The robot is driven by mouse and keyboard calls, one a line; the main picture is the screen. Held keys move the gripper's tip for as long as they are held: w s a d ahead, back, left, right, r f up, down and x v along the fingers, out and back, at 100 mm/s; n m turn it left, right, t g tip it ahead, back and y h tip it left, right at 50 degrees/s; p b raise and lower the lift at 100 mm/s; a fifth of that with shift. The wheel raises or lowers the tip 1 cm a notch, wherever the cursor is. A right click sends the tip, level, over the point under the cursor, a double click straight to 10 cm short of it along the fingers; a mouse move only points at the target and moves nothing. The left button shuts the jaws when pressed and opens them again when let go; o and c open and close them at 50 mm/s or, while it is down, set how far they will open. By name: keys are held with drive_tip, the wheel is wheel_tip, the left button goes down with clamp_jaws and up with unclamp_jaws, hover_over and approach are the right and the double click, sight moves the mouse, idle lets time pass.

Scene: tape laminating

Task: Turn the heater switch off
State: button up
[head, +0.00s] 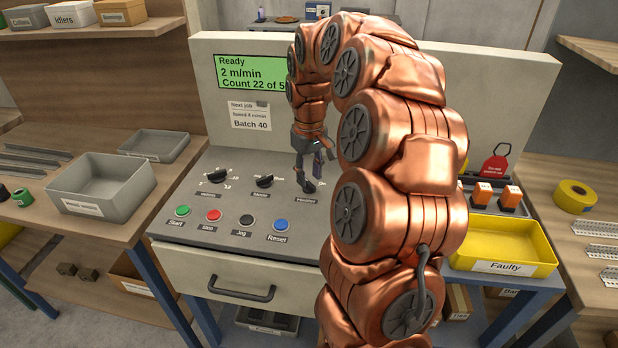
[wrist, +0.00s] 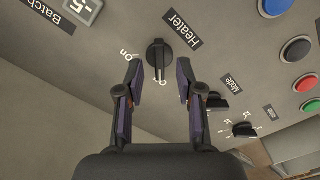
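The heater switch (wrist: 160,58) is a black rotary knob on the grey sloped panel, beside its "Heater" label (wrist: 182,30) in the wrist view. Its grip bar runs up and down in that view. An "on" mark is at its left, and a partly hidden mark sits at its lower end. In the head view the knob (head: 308,187) is just below my gripper (head: 314,166). In the wrist view my gripper (wrist: 160,72) is open and empty, with one fingertip on each side of the knob and visible gaps. I cannot tell how far down the fingertips reach.
Other knobs, such as the mode knob (head: 264,181), and coloured buttons, including the blue reset button (head: 281,225), are close by on the panel. A green display (head: 248,72) reads "Ready". A yellow tray (head: 500,245) stands at the right and grey bins at the left.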

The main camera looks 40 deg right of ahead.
sight(309, 182)
wheel_tip(309, 182, up, 10)
idle(0.5)
idle(0.4)
drive_tip(key=s+a+n+p, duration=0.1)
drive_tip(key=s+a+p, duration=0.1)
drive_tip(key=s+a, duration=0.55)
drive_tip(key=s+a+p, duration=0.1)
drive_tip(key=s+a, duration=0.3)
drive_tip(key=a, duration=0.6)
drive_tip(key=s+a+f+g+p, duration=0.1)
drive_tip(key=s+a+f, duration=0.1)
drive_tip(key=s, duration=0.6)
drive_tip(key=s+a+f+p, duration=0.1)
drive_tip(key=s+a+f, duration=0.2)
drive_tip(key=s, duration=0.5)
drive_tip(key=shift+s+f+m+g, duration=0.2)
drive_tip(key=shift+f+m+g, duration=0.2)
drive_tip(key=shift+f, duration=0.2)
